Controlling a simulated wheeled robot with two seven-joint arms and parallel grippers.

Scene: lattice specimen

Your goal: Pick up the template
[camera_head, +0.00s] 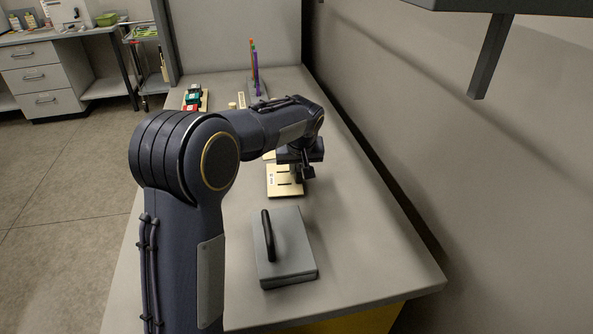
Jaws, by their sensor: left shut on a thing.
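The template looks to be the flat tan plate (284,190) with dark slots, in the middle of the grey bench. My left arm reaches over the bench from the left, and my left gripper (305,172) points down at the plate's right side. The gripper is shut on the template. The arm and gripper hide the plate's far part and most of the grip. I cannot tell whether the plate lies on the bench or is slightly raised. My right gripper is out of view.
A grey block with a black handle (287,262) lies nearer on the bench (360,260). Behind my arm are a tray with red and green items (193,98) and a holder with coloured upright sticks (255,70). A wall (480,170) runs along the right.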

